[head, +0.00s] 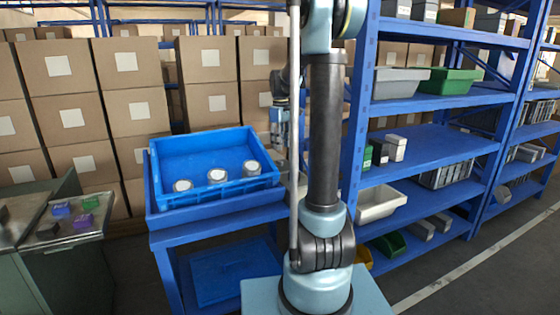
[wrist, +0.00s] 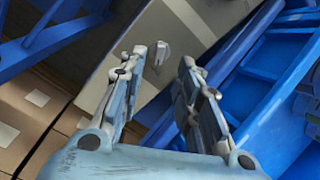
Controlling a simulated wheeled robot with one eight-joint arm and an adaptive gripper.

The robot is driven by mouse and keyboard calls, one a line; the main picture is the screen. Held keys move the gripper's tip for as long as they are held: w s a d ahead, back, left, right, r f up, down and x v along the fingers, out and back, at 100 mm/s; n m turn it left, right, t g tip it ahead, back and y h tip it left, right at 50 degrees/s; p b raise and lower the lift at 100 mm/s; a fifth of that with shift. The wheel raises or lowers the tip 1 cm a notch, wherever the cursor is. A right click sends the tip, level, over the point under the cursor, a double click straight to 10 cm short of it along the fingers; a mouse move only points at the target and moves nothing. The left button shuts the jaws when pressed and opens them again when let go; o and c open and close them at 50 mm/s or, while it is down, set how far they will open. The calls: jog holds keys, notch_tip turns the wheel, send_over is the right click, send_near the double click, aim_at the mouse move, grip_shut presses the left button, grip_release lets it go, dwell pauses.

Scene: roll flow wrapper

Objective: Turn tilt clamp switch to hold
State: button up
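A small light-grey knob-like part (wrist: 162,51), which may be the tilt clamp switch, stands out from a grey-beige panel (wrist: 200,35) in the wrist view. No label is readable, so I cannot tell its setting. My gripper (wrist: 165,62) is open. Its two fingers are spread on either side of the knob in the picture, with nothing visibly held. I cannot tell the gap in depth to the knob. In the head view my gripper (head: 278,125) is small and partly hidden by my own arm. The switch cannot be made out there.
A blue bin (head: 210,139) with several white-topped round items stands on a blue table (head: 158,238), left of my arm. Stacked cartons (head: 130,105) stand behind. A blue shelf rack (head: 440,103) stands at right. A grey cabinet with a tray (head: 65,240) is at left.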

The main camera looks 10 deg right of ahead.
aim_at(279, 163)
notch_tip(279, 163, down, 8)
jog(key=shift+r, duration=0.2)
dwell(0.3)
grip_shut()
